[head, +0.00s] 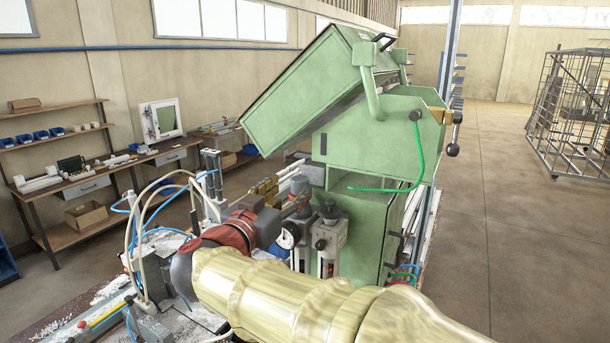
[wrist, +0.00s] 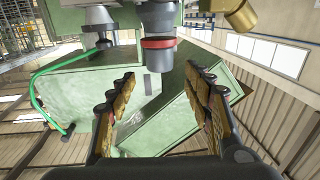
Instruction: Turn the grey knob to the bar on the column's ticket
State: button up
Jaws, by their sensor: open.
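The grey knob (head: 299,185), with a red ring around it, stands beside the green machine in the head view. It shows upside down at the top middle of the wrist view (wrist: 159,58). My gripper (wrist: 160,74) is open, its two padded fingers apart, with the grey knob in the gap's line of sight between the fingertips. Nothing is between the pads, and I cannot tell the exact distance to the knob. In the head view my gripper (head: 268,187) is left of the knob and partly hides its surroundings. The column's ticket and its bar cannot be made out.
The green machine (head: 370,145) with its tilted hood (head: 300,85) rises behind the knob. A black knob (head: 320,244) on a pale clamp unit and a round gauge (head: 288,235) stand close by. A green hose (head: 420,160) hangs on the machine. Open floor (head: 510,230) lies right.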

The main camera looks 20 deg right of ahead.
aim_at(296, 183)
jog(key=p+x, duration=0.1)
jog(key=x, duration=0.6)
jog(key=shift+c, duration=0.5)
jog(key=c, duration=1.1)
